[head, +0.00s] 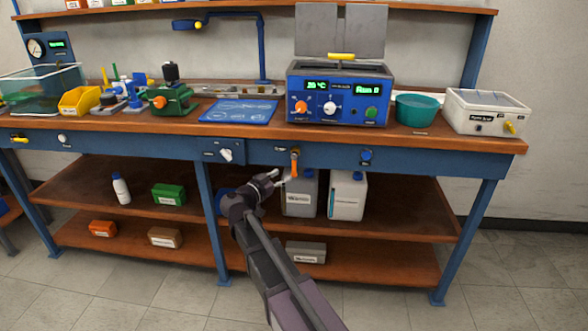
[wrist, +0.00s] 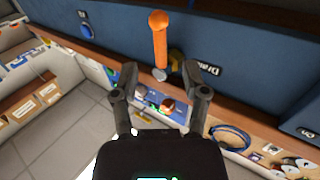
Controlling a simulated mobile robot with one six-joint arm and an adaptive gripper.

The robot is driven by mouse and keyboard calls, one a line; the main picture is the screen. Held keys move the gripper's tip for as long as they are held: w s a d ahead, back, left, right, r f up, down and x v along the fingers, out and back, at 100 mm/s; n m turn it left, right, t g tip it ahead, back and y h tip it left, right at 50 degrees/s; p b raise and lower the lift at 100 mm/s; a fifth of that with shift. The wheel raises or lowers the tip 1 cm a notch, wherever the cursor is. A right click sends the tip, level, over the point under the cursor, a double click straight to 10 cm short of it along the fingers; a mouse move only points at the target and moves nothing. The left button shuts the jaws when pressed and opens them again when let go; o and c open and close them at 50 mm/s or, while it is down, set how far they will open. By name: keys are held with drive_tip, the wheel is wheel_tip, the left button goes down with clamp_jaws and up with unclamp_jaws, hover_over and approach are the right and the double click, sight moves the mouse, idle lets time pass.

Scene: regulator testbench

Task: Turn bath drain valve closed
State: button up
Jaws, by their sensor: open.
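The drain valve's orange lever (head: 294,163) is on the blue front rail below the bath unit and points downward in the head view. In the wrist view, the orange lever (wrist: 159,45) stands upright in the picture, with a grey metal piece at its lower end and a partly visible "Drain" label beside it. My gripper (head: 279,178) is just left of the lever in the head view. In the wrist view, my gripper (wrist: 159,78) has its two fingers spread, with the lever's lower end in line with the gap. I see no clear contact. The bath unit (head: 337,95) is on the bench.
A white rotary knob (head: 226,155) and a blue knob (head: 366,155) flank the lever on the rail. Grey (head: 300,194) and white (head: 347,196) jugs stand on the shelf below, close to my gripper. A teal bowl (head: 416,109) is on the bench.

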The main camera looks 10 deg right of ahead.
sight(294, 168)
drive_tip(key=shift+x, duration=3.35)
clamp_jaws()
